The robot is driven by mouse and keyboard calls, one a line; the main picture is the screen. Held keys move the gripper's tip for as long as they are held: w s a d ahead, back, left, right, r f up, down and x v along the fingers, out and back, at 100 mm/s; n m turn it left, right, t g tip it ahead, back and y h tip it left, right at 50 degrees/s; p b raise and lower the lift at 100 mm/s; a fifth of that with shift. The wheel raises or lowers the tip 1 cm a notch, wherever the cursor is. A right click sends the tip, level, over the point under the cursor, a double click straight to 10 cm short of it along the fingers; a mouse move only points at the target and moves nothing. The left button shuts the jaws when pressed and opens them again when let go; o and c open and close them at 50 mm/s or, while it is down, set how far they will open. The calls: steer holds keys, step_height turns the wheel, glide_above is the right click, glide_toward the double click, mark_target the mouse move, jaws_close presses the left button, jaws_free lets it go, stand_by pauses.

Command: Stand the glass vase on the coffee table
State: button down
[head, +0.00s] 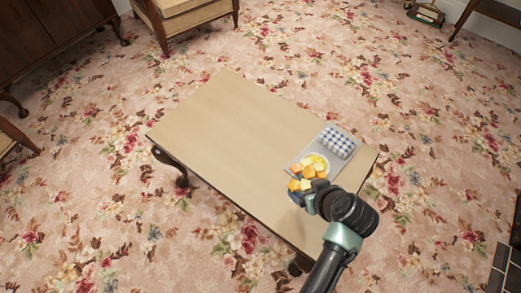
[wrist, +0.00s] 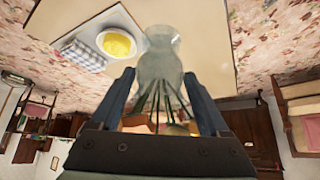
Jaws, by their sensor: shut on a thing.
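The glass vase (wrist: 160,64) is clear and greenish, with green stems inside. My gripper (wrist: 159,77) is shut on it, one dark finger on each side. In the head view my gripper (head: 308,198) is over the front right end of the coffee table (head: 225,130), a pale wooden table with dark curved legs. Orange and yellow blooms (head: 306,177) show at my gripper there and hide the vase below them. In the wrist view the vase's base points toward the tabletop (wrist: 205,50). I cannot tell whether it touches the table.
A grey tray (head: 299,163) lies at the table's right end, close to the blooms. It holds a yellow-filled bowl (head: 321,161) and a checkered cloth (head: 336,141). The left and middle of the tabletop are bare. An armchair (head: 184,17) and a dark cabinet (head: 60,35) stand behind.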

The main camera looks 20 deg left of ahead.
steer(key=f+b, duration=0.3)
steer(key=f, duration=0.7)
steer(key=shift+w+f, duration=0.15)
steer(key=shift+w, duration=0.05)
jaws_free()
steer(key=shift+s, duration=0.1)
